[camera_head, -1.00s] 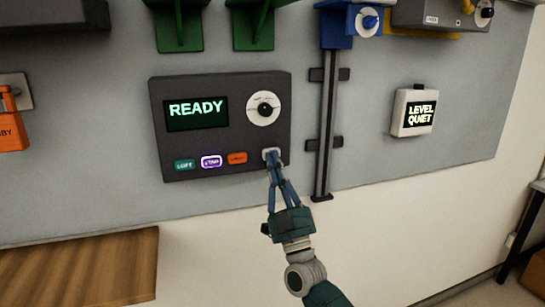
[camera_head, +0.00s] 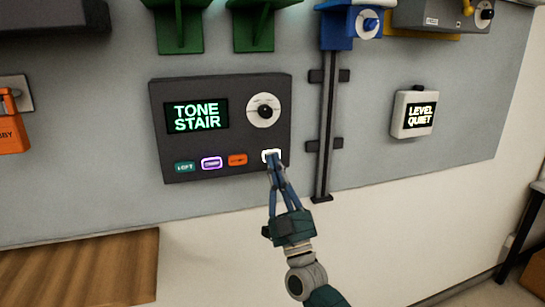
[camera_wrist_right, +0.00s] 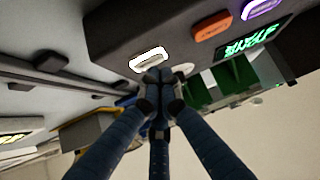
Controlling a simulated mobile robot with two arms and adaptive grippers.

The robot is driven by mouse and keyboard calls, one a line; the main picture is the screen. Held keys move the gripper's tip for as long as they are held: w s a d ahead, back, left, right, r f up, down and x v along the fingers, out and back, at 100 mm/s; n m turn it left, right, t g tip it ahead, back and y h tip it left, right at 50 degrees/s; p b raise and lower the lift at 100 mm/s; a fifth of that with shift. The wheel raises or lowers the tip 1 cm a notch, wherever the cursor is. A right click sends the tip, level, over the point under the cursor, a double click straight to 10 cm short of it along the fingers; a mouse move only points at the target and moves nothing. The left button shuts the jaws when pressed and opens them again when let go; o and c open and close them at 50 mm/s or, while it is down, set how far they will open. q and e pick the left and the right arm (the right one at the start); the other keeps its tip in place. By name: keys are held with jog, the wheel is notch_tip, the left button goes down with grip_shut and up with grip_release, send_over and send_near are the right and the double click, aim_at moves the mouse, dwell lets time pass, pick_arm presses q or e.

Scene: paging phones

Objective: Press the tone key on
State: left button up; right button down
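A dark grey panel (camera_head: 221,140) hangs on the wall. Its screen (camera_head: 197,116) reads "TONE STAIR" in green. A white key, the likely tone key (camera_head: 271,155), glows at the panel's lower right and also shows lit in the wrist view (camera_wrist_right: 149,60). My right gripper (camera_head: 271,160) has its fingertips together at the lower edge of this key; in the wrist view its tips (camera_wrist_right: 160,80) are shut with nothing between them. Whether they still touch the key I cannot tell. My left gripper is out of view.
Teal, purple-outlined and orange keys (camera_head: 237,160) sit left of the white key; a round dial (camera_head: 265,110) is above. A dark vertical rail (camera_head: 325,130) stands close to the right. A small box (camera_head: 414,113) reads "LEVEL QUIET". Wall below the panel is clear.

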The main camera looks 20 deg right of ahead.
jog(key=s+p, duration=0.3)
jog(key=s, duration=0.3)
jog(key=shift+d, duration=0.1)
